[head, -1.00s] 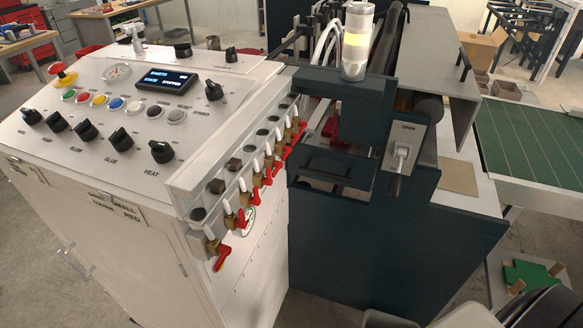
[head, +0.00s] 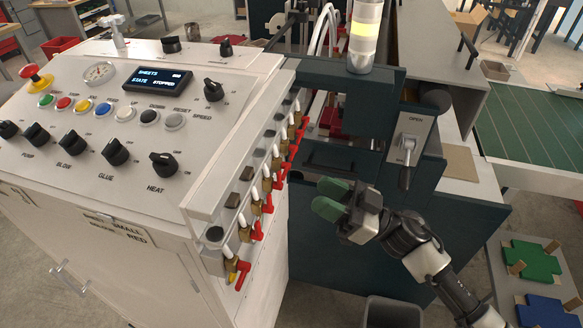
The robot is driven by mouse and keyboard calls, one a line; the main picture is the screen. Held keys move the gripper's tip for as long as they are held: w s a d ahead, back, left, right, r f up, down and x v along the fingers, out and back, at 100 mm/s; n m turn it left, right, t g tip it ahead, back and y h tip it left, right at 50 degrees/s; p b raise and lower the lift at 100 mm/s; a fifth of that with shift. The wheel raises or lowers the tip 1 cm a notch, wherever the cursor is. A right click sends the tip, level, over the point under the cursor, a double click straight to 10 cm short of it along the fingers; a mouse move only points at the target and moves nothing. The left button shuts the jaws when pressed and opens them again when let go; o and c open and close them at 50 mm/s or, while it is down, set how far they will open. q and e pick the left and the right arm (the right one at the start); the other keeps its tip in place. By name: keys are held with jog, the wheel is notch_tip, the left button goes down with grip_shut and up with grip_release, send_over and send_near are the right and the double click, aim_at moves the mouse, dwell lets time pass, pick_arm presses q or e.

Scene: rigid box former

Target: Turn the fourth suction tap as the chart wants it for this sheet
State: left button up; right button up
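A row of several brass suction taps with red handles and white hoses runs along the right side of the white console. The nearest tap (head: 238,272) is at the front end, followed by the second (head: 252,232), the third (head: 263,205) and, counting from the front, the fourth (head: 275,179). The red handles appear to hang at a slant; their exact settings are hard to tell. My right gripper (head: 318,196), with green finger pads, is right of the taps, touching none. Its pads look close together, any gap unclear. My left gripper is out of view. No chart is readable.
The console panel holds knobs, coloured buttons and a display (head: 158,79) reading STOPPED. A card (head: 118,228) reading SMALL and RED is on its front. The dark machine body (head: 440,225) and an OPEN lever (head: 405,165) stand behind my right gripper. A grey bin (head: 392,312) is below.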

aim_at(284, 175)
jog(key=p+x, duration=0.2)
jog(key=x, duration=0.6)
jog(key=shift+w+a+r+p, duration=0.1)
jog(key=shift+a+p, duration=0.15)
jog(key=shift+p, duration=0.1)
grip_shut()
